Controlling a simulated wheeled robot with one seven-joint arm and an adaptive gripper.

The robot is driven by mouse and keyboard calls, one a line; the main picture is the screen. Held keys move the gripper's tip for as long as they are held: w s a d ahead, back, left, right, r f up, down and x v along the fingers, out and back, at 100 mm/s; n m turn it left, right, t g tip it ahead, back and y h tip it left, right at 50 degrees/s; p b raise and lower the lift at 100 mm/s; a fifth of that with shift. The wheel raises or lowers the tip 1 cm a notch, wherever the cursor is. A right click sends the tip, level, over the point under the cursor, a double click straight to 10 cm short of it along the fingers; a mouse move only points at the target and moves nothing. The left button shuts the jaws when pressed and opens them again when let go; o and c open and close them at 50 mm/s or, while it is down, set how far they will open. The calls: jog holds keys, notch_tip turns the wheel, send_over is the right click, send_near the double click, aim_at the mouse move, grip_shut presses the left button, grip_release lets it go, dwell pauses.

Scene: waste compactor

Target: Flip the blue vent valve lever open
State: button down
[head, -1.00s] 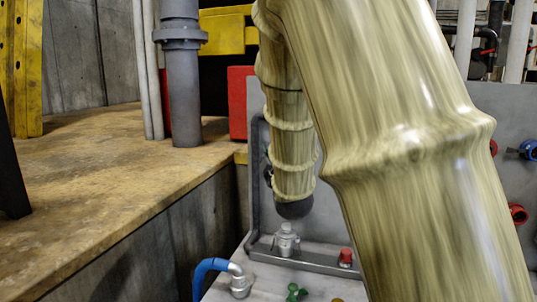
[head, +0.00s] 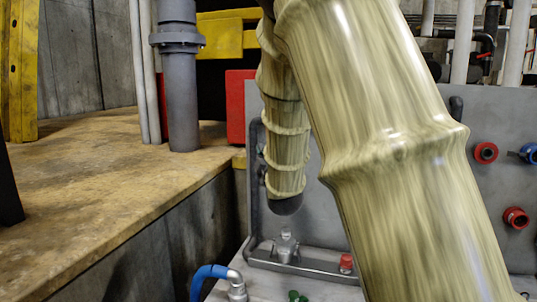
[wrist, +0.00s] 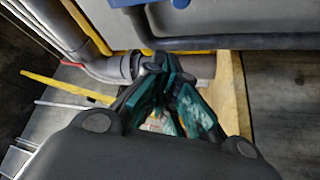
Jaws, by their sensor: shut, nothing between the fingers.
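A small blue fitting (head: 529,152) shows on the grey panel at the right edge of the head view. It is cut off by the frame, and I cannot tell whether it is the vent valve lever or how it is set. My gripper (wrist: 178,92) is in the wrist view with its dark fingers and teal pads close together and empty. A blue part (wrist: 124,3) shows at the top edge of the wrist view, apart from the fingers, too cropped to identify. In the head view my arm hides the middle of the panel, and the fingers do not show.
The grey panel (head: 488,195) carries red round fittings (head: 516,218). A blue hose (head: 207,275) with a metal elbow, a red button (head: 346,263) and a grey rail are below. A wooden ledge (head: 90,185) and grey pipe (head: 182,100) stand left. A grey pipe (wrist: 110,66) is near the fingers.

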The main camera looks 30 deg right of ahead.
jog(key=shift+w+d+f+p, duration=0.1)
jog(key=shift+w+d+p, duration=0.4)
jog(key=shift+d, duration=0.3)
jog(key=shift+w+d+f+p, duration=0.1)
jog(key=shift+w+d+p, duration=0.35)
jog(key=shift+d, duration=0.3)
jog(key=shift+w+d+p, duration=0.4)
jog(key=shift+w+d, duration=0.1)
jog(key=shift+d, duration=0.3)
jog(key=shift+d, duration=0.1)
